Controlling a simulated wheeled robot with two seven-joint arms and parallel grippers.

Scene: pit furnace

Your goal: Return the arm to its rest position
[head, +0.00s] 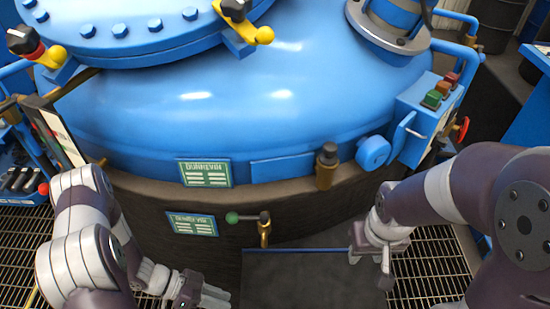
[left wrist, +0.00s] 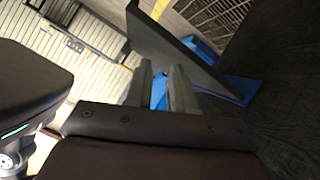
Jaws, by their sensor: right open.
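My right gripper (head: 372,262) is in the lower right of the head view, above the grating and beside the dark plate's right edge. It is open and I see nothing in it. My left gripper (head: 215,296) is at the bottom of the head view, in front of the dark furnace wall and left of the plate. In the left wrist view its two fingers (left wrist: 163,88) stand apart, with blue showing between them and no held object visible.
The blue furnace vessel (head: 250,100) fills the middle, ringed by a dark wall. A green-knobbed brass valve (head: 264,228) sticks out above the dark plate (head: 310,282). A button box (head: 425,115) is at right, a tilted panel (head: 58,135) at left. Grating (head: 435,265) lies below.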

